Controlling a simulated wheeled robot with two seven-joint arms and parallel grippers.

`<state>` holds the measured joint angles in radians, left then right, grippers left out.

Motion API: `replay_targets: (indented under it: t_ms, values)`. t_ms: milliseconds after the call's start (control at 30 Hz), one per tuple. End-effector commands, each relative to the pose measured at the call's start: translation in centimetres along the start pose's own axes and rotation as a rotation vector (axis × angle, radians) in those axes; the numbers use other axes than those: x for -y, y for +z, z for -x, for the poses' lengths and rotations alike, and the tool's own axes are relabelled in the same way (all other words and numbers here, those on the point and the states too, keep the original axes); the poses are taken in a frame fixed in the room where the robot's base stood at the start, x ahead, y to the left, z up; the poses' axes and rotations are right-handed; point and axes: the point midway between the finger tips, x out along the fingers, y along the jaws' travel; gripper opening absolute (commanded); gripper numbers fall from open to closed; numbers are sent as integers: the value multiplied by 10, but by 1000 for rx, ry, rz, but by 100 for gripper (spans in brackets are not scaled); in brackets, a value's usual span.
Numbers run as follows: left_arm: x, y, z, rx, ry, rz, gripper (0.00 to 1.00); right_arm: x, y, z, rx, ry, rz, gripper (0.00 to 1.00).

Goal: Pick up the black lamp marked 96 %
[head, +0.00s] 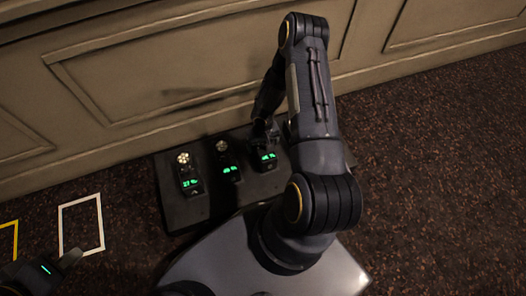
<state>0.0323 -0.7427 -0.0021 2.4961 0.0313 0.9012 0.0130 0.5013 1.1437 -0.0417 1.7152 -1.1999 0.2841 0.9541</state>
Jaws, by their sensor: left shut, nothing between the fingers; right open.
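Three small dark units with green lit displays stand in a row on a dark board (187,211) on the floor. The digits are too small to read surely, so I cannot tell which is marked 96 %. The left unit (190,184) and the middle unit (230,171) show pale round tops. The right unit (268,158) has its top hidden by my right gripper (264,132), which is open, pointing down right over it. I cannot see whether the fingers touch it. My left gripper (70,260) is shut and empty at the lower left, partly out of view.
A white rectangle outline (101,222) lies on the dark speckled floor left of the board, with part of a yellow outline (15,240) at the left edge. A panelled wall (150,75) runs close behind the board. The floor at the right is clear.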

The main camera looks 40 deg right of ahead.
Motion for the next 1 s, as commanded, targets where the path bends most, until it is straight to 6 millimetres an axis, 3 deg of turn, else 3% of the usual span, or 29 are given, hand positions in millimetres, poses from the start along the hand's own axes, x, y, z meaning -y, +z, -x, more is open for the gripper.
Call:
replay_targets:
  t_ms: [33, 133, 433, 1000]
  values:
    - [3, 4, -7, 0, 0, 0, 0, -1, 0, -13, 2, 0, -2, 87]
    - [4, 5, -10, 0, 0, 0, 0, 0, 0, -23, 1, 0, 0, 87]
    - [4, 5, -10, 0, 0, 0, 0, 0, 0, -25, 0, 1, 0, 87]
    - [4, 5, -10, 0, 0, 0, 0, 0, 0, -25, 1, 1, 0, 14]
